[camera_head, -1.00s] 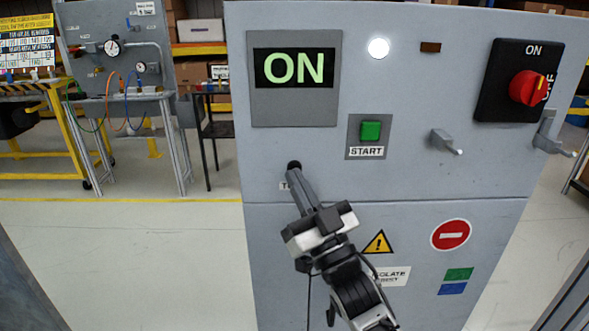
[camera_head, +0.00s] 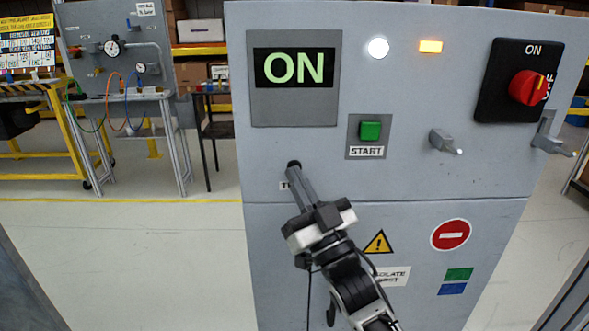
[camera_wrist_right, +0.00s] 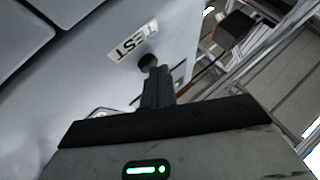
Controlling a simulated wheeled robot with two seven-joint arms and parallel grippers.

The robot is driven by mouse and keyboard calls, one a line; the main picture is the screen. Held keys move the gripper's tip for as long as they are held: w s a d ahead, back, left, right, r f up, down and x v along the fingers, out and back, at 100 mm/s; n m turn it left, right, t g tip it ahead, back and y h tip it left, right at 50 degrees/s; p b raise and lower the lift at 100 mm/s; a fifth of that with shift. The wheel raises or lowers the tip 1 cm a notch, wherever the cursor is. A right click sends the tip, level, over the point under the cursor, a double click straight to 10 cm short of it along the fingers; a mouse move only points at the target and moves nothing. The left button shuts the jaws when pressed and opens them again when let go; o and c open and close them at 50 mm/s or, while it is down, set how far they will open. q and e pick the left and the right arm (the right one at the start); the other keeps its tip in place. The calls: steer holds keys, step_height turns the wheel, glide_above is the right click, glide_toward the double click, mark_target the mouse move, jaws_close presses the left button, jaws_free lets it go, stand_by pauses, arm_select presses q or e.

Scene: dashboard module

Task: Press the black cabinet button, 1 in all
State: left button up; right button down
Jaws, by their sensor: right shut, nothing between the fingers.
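The black button (camera_head: 294,164) is on the left side of the grey cabinet's front (camera_head: 400,180), below the display, with a partly hidden label beside it. The wrist view also shows the black button (camera_wrist_right: 148,61) next to a label reading TEST. My right gripper (camera_head: 298,171) is shut and empty. Its fingertips are at the button and cover part of it. In the wrist view the fingertips (camera_wrist_right: 153,72) meet the button's near side; I cannot tell whether they touch or how far it is pressed. My left gripper is not in view.
The display (camera_head: 294,68) reads ON. A white lamp (camera_head: 378,48) and an amber lamp (camera_head: 430,46) are lit. The green START button (camera_head: 370,131), a red rotary switch (camera_head: 528,88) and projecting handles (camera_head: 445,141) are to the right. Open floor lies left.

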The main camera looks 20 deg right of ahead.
stand_by(0.4)
steer(key=shift+s+a+p, duration=0.2)
steer(key=shift+s+p, duration=0.15)
steer(key=shift+s, duration=0.4)
steer(key=s, duration=0.2)
steer(key=s+a+p, duration=0.1)
steer(key=s, duration=0.1)
steer(key=shift+s+a+p, duration=0.2)
steer(key=shift+s+p, duration=0.1)
steer(key=shift+s, duration=0.1)
